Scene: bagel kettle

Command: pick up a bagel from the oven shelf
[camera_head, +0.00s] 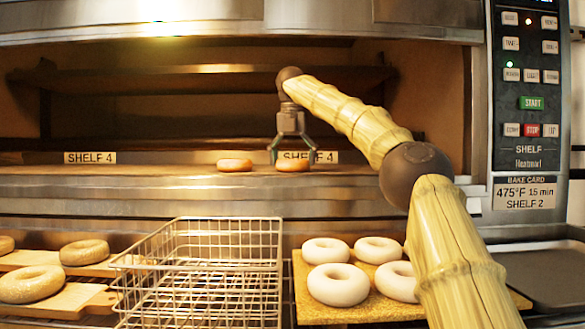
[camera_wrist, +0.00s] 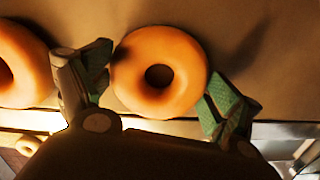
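Two golden-brown bagels lie side by side on the oven shelf (camera_head: 130,171), near its front edge. My gripper (camera_head: 289,158) points down at the right-hand bagel (camera_head: 292,165). In the wrist view my gripper (camera_wrist: 157,88) is open, with one green-padded finger on each side of this bagel (camera_wrist: 158,70). The left finger overlaps or nearly meets the bagel's edge; I cannot tell whether either finger touches it. The left-hand bagel (camera_head: 234,165) also shows at the left of the wrist view (camera_wrist: 22,68), close beside the left finger.
Below the shelf stand an empty wire basket (camera_head: 228,221), a board (camera_head: 365,310) with several pale bagels, and wooden boards (camera_head: 70,300) with browner bagels. The control panel (camera_head: 530,90) is at the right. A dark upper rack (camera_head: 200,80) spans the oven behind my gripper.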

